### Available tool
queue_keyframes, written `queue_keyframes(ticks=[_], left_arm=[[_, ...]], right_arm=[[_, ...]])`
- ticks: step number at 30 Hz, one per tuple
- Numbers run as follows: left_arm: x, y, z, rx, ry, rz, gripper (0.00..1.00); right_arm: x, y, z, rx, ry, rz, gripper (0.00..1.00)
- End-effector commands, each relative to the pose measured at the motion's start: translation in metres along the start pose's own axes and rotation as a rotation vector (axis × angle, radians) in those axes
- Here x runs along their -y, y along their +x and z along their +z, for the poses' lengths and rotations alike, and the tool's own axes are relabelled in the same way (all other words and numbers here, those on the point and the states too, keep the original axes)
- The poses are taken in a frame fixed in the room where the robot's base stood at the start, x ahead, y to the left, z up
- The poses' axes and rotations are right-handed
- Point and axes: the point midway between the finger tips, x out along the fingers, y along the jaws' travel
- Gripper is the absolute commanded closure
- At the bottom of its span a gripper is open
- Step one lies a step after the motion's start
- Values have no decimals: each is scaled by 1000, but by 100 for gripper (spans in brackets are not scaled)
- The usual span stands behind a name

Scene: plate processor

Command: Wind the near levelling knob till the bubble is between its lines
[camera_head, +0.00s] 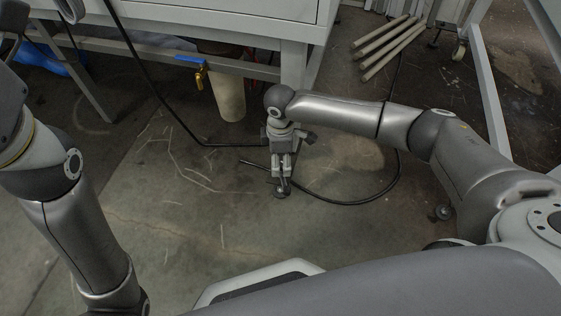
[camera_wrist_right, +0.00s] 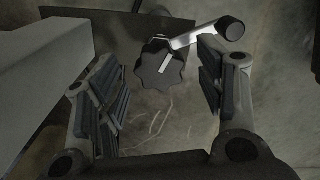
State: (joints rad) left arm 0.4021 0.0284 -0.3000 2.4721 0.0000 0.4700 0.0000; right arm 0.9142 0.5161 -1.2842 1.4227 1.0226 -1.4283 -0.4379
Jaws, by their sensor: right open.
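A black lobed knob (camera_wrist_right: 160,66) with a pale line on its face shows in the right wrist view, above the middle. A metal crank arm (camera_wrist_right: 195,37) with a black grip (camera_wrist_right: 231,28) reaches up and right beside it. My right gripper (camera_head: 282,168) points down in the head view and is open. In the wrist view its fingers stand left and right of the knob, with gaps on both sides; I cannot tell how far beyond the fingertips the knob lies. The bubble and its lines are not visible. My left arm shows, but its gripper is out of view.
A grey beam (camera_wrist_right: 45,85) runs close to the left finger in the wrist view, below a dark plate (camera_wrist_right: 115,32). In the head view a black cable (camera_head: 340,202) loops on the floor, and a pale cylinder (camera_head: 229,101) stands under the bench (camera_head: 250,20). Rods (camera_head: 385,45) lie behind.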

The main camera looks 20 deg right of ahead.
Motion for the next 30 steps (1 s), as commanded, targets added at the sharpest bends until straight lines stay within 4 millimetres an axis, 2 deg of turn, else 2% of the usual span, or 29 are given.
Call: queue_keyframes(ticks=[3,13,23,30], left_arm=[[-1,1,-3,-12,1,4,60],[-1,3,-3,-13,2,5,60],[-1,3,-3,-14,1,5,60],[0,7,-3,-17,1,4,60]], right_arm=[[0,6,0,0,0,0,37],[0,6,0,0,0,0,38],[0,6,0,0,0,0,80],[1,5,0,0,9,-2,82]])
